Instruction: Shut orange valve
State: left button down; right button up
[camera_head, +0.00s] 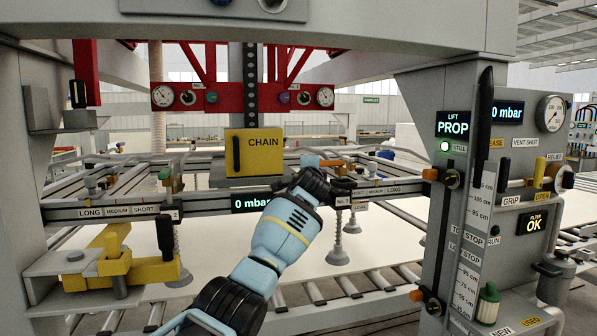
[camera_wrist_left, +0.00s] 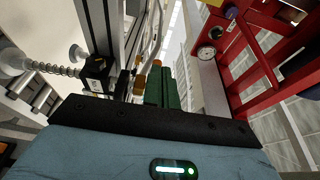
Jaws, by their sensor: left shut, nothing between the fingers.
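A small orange handle (camera_head: 333,162) shows on the grey cross beam (camera_head: 400,189), just beyond the end of my left arm in the head view. In the left wrist view, an orange part (camera_wrist_left: 139,84) stands beside the fingers, with another orange tip (camera_wrist_left: 157,62) just above it. My left gripper (camera_head: 322,168) is at the beam, right of the yellow CHAIN box; its dark wrist partly hides the beam. Its green fingers (camera_wrist_left: 164,88) are shut and empty, close to the orange part. I cannot tell whether they touch it. My right gripper is in neither view.
The yellow CHAIN box (camera_head: 254,152) hangs left of my gripper. Suction cups (camera_head: 337,255) hang below the beam. A grey column (camera_head: 440,120) with gauges, levers and orange knobs stands at the right. Red framework (camera_wrist_left: 260,60) is close on the right in the wrist view.

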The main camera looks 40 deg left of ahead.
pick_arm(q)
jog(key=shift+s+a, duration=0.25)
jog(key=shift+s, duration=0.45)
jog(key=shift+s+a, duration=0.25)
jog(key=shift+s, duration=0.45)
